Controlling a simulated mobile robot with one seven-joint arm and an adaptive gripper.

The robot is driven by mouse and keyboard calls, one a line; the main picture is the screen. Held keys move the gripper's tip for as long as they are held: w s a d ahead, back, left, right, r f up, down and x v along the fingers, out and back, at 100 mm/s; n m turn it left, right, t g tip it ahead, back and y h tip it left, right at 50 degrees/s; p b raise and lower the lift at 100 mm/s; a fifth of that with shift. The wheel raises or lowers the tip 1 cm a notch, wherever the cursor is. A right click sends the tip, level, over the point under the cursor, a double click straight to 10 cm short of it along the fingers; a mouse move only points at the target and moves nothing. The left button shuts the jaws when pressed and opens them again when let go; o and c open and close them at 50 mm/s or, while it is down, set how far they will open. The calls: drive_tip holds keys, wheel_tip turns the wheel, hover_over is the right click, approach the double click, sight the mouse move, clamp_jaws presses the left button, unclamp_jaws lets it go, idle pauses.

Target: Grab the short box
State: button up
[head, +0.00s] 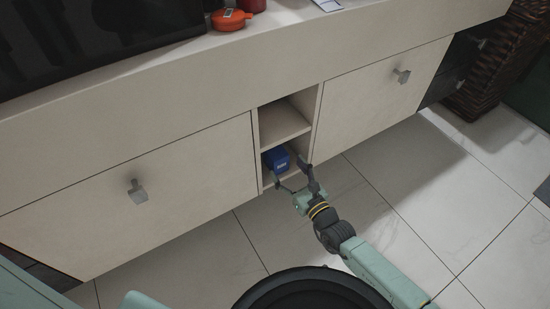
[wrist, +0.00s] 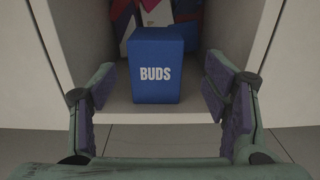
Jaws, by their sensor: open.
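The short box is a small blue box (head: 276,158) with white lettering, standing upright in the lower cubby between the two drawers. In the wrist view the blue box (wrist: 157,68) reads "BUDS" and stands near the shelf's front edge. My gripper (head: 294,176) is at the cubby's mouth, just in front of the box. In the wrist view my gripper (wrist: 158,88) is open, with one finger on each side of the box's front and a gap on both sides. Nothing is held. The back of the box is hidden.
Red, white and blue patterned items (wrist: 150,14) stand behind the box. The cubby's side walls (wrist: 72,45) are close on both sides. The upper cubby shelf (head: 283,124) is empty. Drawers with square handles (head: 138,191) flank the cubby.

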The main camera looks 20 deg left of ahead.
sight(282, 164)
drive_tip(key=x, duration=0.5)
drive_tip(key=shift+s+a, duration=0.15)
drive_tip(key=shift+a, duration=0.05)
drive_tip(key=c, duration=1.2)
drive_tip(key=shift+c, duration=0.4)
drive_tip(key=shift+r, duration=0.15)
